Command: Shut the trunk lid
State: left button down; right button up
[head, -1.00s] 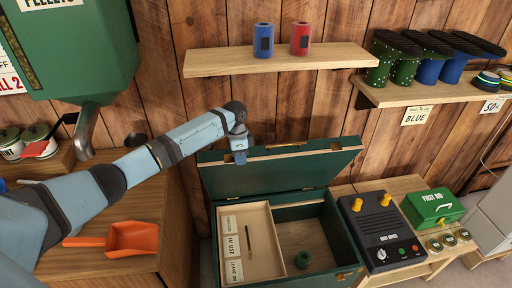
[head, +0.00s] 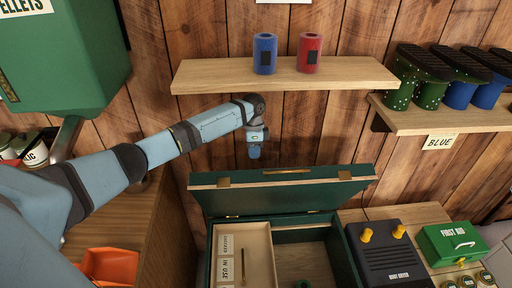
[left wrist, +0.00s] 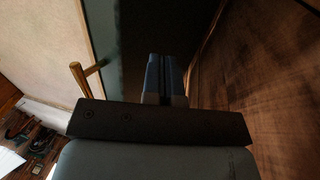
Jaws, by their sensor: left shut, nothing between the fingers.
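The green trunk (head: 204,252) stands against the plank wall with its lid (head: 300,197) raised and leaning back. The lid has brass fittings along its pale top edge. My left gripper (head: 254,153) is shut and empty, pointing down just above the lid's top edge, left of its middle. In the left wrist view, the shut fingers (left wrist: 165,78) lie between the lid (left wrist: 105,30) and the plank wall, with a brass fitting to their left. I cannot tell whether they touch the lid. My right gripper is not in view.
A pale tray (head: 258,245) sits in the trunk's left part. A shelf (head: 285,76) with blue and red cylinders hangs above my left wrist. A black box (head: 390,255) and a green first aid box (head: 455,243) stand right of the trunk.

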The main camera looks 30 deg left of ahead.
pick_arm(q)
jog(key=x, duration=0.5)
jog(key=shift+w+f, duration=0.15)
jog(key=shift+f, duration=0.25)
jog(key=shift+d+f, duration=0.1)
jog(key=shift+f, duration=0.3)
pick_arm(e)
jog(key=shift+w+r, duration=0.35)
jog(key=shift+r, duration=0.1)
